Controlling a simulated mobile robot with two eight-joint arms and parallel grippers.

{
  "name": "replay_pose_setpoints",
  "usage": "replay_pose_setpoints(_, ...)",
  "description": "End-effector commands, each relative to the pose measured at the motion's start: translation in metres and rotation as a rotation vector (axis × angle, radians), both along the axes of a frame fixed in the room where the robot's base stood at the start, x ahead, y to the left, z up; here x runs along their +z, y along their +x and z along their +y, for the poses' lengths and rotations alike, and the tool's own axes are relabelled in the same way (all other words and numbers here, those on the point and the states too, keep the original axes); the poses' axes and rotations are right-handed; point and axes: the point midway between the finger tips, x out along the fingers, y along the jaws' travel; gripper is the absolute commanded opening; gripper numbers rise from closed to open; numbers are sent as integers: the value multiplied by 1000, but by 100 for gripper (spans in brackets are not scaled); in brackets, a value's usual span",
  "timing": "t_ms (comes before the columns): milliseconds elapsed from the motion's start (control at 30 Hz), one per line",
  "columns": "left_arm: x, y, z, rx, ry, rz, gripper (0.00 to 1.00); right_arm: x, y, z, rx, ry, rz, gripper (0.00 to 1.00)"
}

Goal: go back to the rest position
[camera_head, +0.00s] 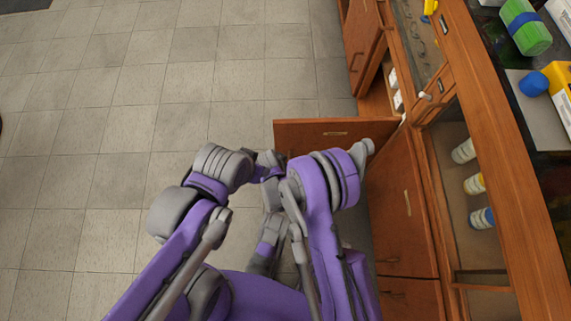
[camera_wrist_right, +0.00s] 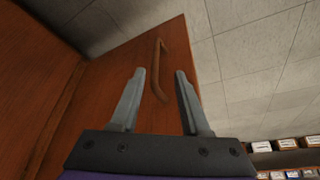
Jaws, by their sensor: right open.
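My two purple and grey arms fill the lower middle of the head view, bent close together. In the right wrist view my right gripper (camera_wrist_right: 158,74) is open, its two grey fingers spread apart with nothing held. Beyond the fingers is a brown wooden door panel (camera_wrist_right: 130,58) with a curved handle (camera_wrist_right: 160,72). The handle shows between the fingertips in the picture; I cannot tell how far away it is. In the head view the right gripper is hidden behind my arm links. My left gripper cannot be made out in the head view.
An open wooden cabinet door (camera_head: 303,128) sticks out beside my arms. The wooden cabinet (camera_head: 402,200) stands at right, with bottles (camera_head: 474,184) behind glass. A green and blue container (camera_head: 528,30) is on the counter.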

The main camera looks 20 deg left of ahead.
Motion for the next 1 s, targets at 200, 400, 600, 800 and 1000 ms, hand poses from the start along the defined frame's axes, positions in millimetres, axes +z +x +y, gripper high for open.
replay_pose_setpoints(200,3,0,0,0,0,-1,50,9,-4,0,-1,-1,0,46)
replay_pose_setpoints(400,2,0,0,0,0,-1,50,9,-4,1,-1,0,0,46)
replay_pose_setpoints(600,2,0,0,0,0,-1,50,9,-4,1,-1,0,0,46)
replay_pose_setpoints(800,2,0,0,0,0,-1,50,16,0,-4,1,-1,3,46)
replay_pose_setpoints(1000,2,0,0,0,0,-1,50,72,25,-48,14,-5,26,46)
